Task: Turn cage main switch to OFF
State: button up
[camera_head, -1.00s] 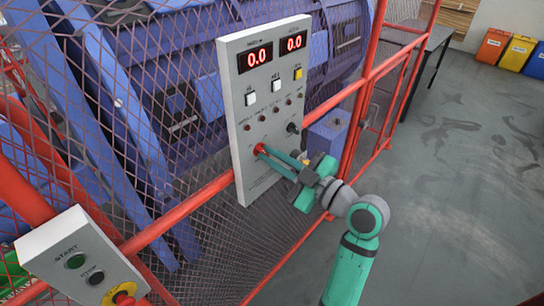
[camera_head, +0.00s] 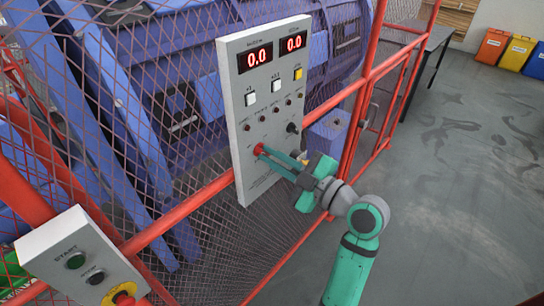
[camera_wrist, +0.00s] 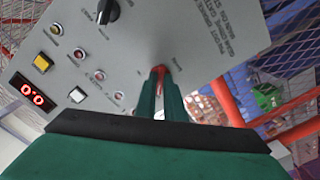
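The grey control panel (camera_head: 240,105) is fixed to the red-framed mesh cage. A small red switch handle (camera_head: 258,149) sits low on its face; it also shows in the wrist view (camera_wrist: 160,69). My gripper (camera_head: 265,153) reaches it from the lower right, its two green fingers close together with the red handle between their tips. In the wrist view the fingertips (camera_wrist: 161,78) flank the handle and hide most of it. The handle's exact angle and the lettering around it are too small or covered to read.
A black knob (camera_head: 292,128) is up and right of the handle. Indicator lights, push buttons and two red displays (camera_head: 255,57) reading 0.0 are higher. A separate start box (camera_head: 80,260) is at lower left. Open floor (camera_head: 450,200) lies right.

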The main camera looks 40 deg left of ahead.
jog(key=o, duration=0.4)
jog(key=shift+c, duration=0.2)
jog(key=shift+d, duration=0.15)
jog(key=d, duration=1)
jog(key=shift+s+d, duration=0.3)
jog(key=shift+s, duration=0.15)
